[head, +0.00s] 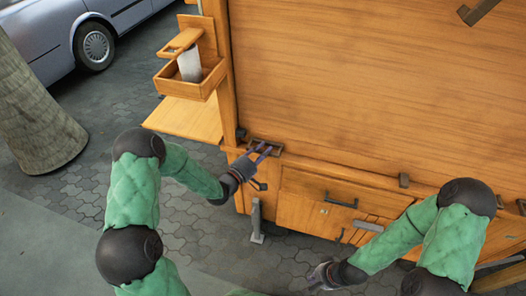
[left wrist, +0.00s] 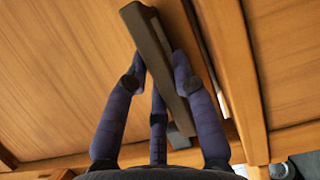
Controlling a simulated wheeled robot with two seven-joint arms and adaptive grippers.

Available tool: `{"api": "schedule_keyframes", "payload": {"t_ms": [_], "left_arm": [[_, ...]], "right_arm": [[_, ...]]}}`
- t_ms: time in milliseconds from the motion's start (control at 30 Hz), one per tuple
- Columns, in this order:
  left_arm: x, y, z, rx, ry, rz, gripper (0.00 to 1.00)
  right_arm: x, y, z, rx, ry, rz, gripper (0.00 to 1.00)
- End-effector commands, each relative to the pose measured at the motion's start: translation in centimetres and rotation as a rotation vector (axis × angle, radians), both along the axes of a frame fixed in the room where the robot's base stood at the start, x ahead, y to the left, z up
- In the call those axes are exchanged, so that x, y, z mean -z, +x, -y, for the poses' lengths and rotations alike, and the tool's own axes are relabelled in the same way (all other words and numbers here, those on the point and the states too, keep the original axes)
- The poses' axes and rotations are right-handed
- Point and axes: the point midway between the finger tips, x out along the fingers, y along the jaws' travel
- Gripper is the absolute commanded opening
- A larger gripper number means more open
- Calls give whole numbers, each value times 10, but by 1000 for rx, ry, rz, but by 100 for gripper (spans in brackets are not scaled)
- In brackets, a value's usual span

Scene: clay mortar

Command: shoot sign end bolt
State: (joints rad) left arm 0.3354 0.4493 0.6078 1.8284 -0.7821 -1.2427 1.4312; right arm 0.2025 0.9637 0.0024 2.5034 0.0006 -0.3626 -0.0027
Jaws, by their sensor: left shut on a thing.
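The dark metal bolt (head: 277,149) sits at the lower left end of the large wooden board, on the ledge of the wooden stall. In the left wrist view it shows as a long dark bar (left wrist: 150,50) running between my fingers. My left gripper (head: 264,151) is shut on it, with finger pads on either side of the bar in the left wrist view (left wrist: 158,62). The bolt's far end and catch are partly hidden by the fingers. My right gripper (head: 318,277) hangs low before the stall, away from the bolt; its finger opening is unclear.
The big wooden board (head: 370,85) fills the upper right. A drawer handle (head: 341,203) and a small dark catch (head: 403,180) are right of the bolt. A wooden box shelf (head: 190,82) with a white cylinder stands at left. Paving lies open between the tree trunk (head: 35,115) and stall.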

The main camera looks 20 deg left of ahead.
Motion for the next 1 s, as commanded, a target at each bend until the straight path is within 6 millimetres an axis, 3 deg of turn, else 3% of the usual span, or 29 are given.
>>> {"api": "schedule_keyframes", "payload": {"t_ms": [100, 400, 733, 767, 800, 833, 1000], "left_arm": [[0, 1, -7, -3, 1, 0, 0], [1, 2, -50, -3, 1, -2, 0], [1, 2, -55, -6, 1, -2, 0], [1, 2, -55, -6, 1, -2, 34], [1, 2, -55, -6, 1, -2, 45], [1, 2, -55, -5, 1, -2, 51], [0, 2, -54, -3, 0, -1, 51]], "right_arm": [[0, 0, 0, 0, 0, 0, 0], [0, 0, 0, 0, 0, 0, 0], [0, 0, 0, 0, 0, 0, 0], [0, 0, 0, 0, 0, 0, 0], [0, 0, 0, 0, 0, 0, 0], [0, 0, 0, 0, 0, 0, 0], [0, 0, 0, 0, 0, 0, 0]]}}
